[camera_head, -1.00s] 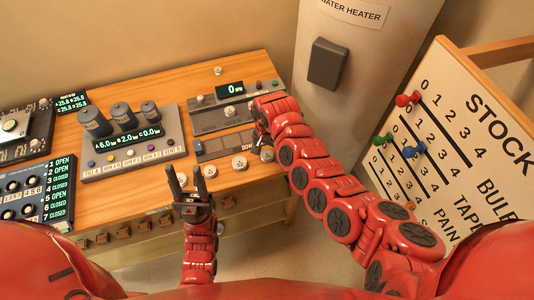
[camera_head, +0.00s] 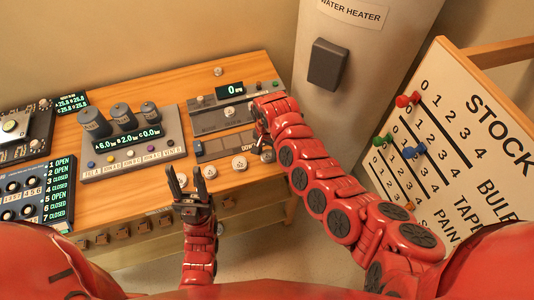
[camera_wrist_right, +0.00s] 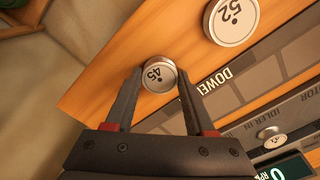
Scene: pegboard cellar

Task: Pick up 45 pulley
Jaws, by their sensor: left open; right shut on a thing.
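The 45 pulley (camera_wrist_right: 158,74) is a small silver disc with a dark number on its face. In the right wrist view it sits between the fingertips of my right gripper (camera_wrist_right: 155,82), which is shut on it. It is at the front edge of the wooden bench; I cannot tell whether it touches the wood. In the head view the right gripper (camera_head: 264,145) is at the bench's right end, mostly hidden by its own arm. My left gripper (camera_head: 186,176) is open and empty, pointing up at the bench's front edge.
The 52 pulley (camera_wrist_right: 233,20) lies close by on the bench (camera_head: 150,196). Behind is a grey panel with a display (camera_head: 232,90). A console with three cylinders (camera_head: 121,115) stands left. The water heater (camera_head: 370,60) and stock board (camera_head: 450,150) are to the right.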

